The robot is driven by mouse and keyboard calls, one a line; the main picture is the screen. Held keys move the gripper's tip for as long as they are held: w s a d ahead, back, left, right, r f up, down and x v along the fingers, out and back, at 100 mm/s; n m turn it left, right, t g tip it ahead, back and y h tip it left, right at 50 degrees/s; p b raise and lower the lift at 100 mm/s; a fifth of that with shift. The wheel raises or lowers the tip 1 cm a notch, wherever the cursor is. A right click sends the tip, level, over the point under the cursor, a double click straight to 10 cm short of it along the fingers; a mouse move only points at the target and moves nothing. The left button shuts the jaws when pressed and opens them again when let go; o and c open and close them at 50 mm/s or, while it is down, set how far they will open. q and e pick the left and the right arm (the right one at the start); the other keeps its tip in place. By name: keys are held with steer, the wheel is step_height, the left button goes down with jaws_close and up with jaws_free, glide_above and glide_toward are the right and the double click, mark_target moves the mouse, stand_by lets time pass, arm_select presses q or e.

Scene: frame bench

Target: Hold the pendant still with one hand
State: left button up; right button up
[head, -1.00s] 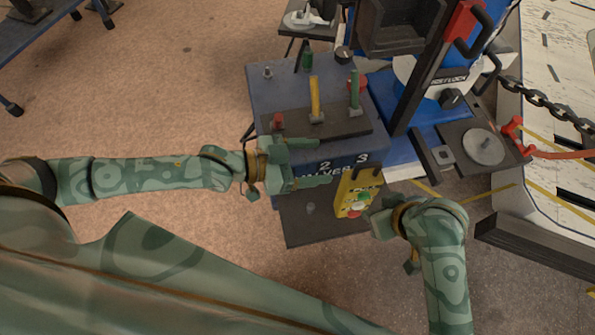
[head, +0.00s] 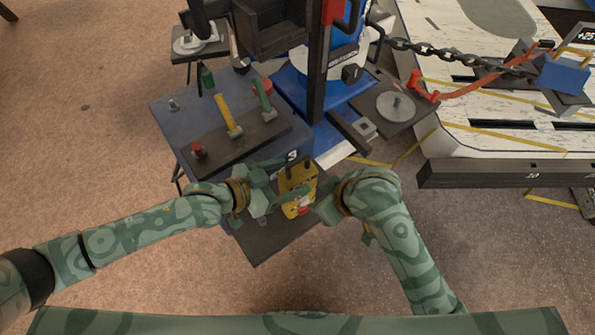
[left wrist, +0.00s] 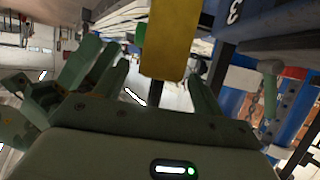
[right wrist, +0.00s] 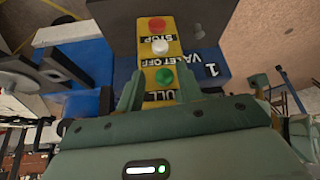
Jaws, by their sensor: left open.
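The pendant (head: 300,183) is a yellow box with coloured buttons, hanging in front of the blue-grey bench. My left gripper (head: 277,191) is open just left of it. In the left wrist view the pendant (left wrist: 168,38) shows as a yellow block beyond and between the spread fingers (left wrist: 160,78). My right gripper (head: 322,198) is at the pendant's right side. In the right wrist view the pendant's face (right wrist: 160,60) shows red, white and green buttons, and its near end lies between the two fingers (right wrist: 160,90). Whether those fingers press on it cannot be told.
The bench (head: 165,120) carries a dark panel with a yellow lever (head: 228,113), a green lever (head: 263,98) and a red knob (head: 198,149). A dark post (head: 319,80) stands behind. A chain (head: 440,53) hangs at right. Floor is free on the left.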

mark_target(298, 174)
arm_select(q)
steer(key=shift+x, duration=2)
steer(key=c, duration=1.4)
